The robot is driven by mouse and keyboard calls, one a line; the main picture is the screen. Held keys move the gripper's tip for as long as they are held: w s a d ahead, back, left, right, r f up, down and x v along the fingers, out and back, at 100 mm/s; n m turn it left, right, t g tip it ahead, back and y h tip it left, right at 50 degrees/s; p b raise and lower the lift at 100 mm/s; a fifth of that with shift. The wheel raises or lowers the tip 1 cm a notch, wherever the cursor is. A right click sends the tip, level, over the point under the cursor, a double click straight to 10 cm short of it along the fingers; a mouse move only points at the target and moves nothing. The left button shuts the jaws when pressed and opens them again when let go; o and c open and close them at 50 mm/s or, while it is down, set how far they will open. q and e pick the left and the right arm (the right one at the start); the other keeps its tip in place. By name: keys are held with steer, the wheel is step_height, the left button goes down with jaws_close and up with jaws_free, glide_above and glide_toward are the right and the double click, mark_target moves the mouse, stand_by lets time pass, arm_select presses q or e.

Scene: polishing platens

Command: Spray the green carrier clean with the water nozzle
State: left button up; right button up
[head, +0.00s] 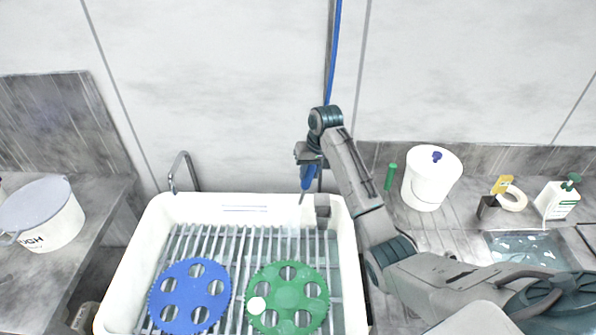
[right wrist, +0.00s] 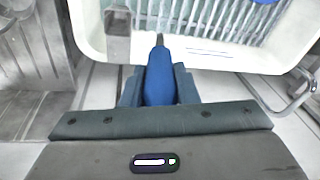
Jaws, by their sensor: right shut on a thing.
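The green carrier (head: 287,297) is a toothed disc with several round holes. It lies flat on the slatted rack in the white basin (head: 155,222), right of the blue carrier (head: 189,296). A white round spot shows on its left part. My right gripper (head: 309,165) is above the basin's back edge, behind the green carrier and apart from it. It is shut on the blue water nozzle (right wrist: 160,75), whose thin tip points down over the basin. The nozzle also shows in the head view (head: 307,180). No water spray is visible. My left gripper is not in view.
A blue hose (head: 335,50) hangs from above to the nozzle. A metal tap (head: 183,170) stands at the basin's back left. A lidded pot (head: 42,215) is at the far left. A white bucket (head: 430,180), a green cylinder (head: 390,177) and a bottle (head: 557,199) stand at right.

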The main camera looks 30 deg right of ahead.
steer(key=s+d, duration=0.3)
steer(key=d, duration=0.4)
steer(key=shift+s+d, duration=0.15)
steer(key=shift+s, duration=0.15)
stand_by(0.9)
steer(key=w+a, duration=0.5)
steer(key=a, duration=0.5)
steer(key=w+a, duration=0.4)
steer(key=a, duration=0.5)
steer(key=shift+w+a, duration=0.35)
steer(key=shift+w, duration=0.05)
